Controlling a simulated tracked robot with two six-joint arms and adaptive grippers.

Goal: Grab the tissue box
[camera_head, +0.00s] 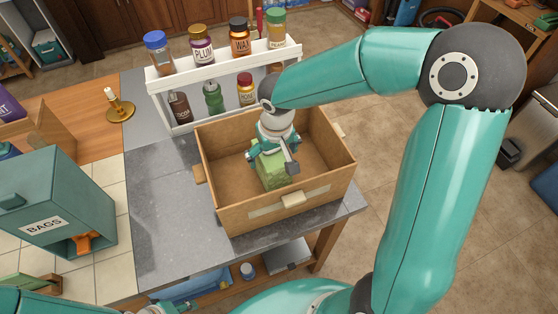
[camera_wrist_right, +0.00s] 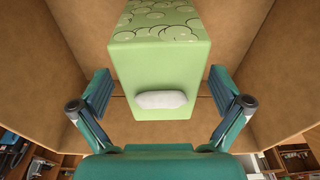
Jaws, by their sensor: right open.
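The green tissue box (camera_head: 272,172) stands inside an open brown box on the grey counter. In the right wrist view the tissue box (camera_wrist_right: 160,60) shows a green patterned face and a white oval opening. My right gripper (camera_head: 271,161) reaches down into the brown box, over the tissue box. In the wrist view the open fingers of my right gripper (camera_wrist_right: 160,95) are on either side of the tissue box, with a gap on both sides. Part of my left arm shows at the bottom left edge; its gripper's opening cannot be made out.
The brown box (camera_head: 232,222) has walls close around my right gripper. A white rack (camera_head: 158,86) with several bottles stands behind it. A brass candle holder (camera_head: 120,108) and a teal BAGS bin (camera_head: 62,185) are at the left. The counter (camera_head: 165,235) left of the box is clear.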

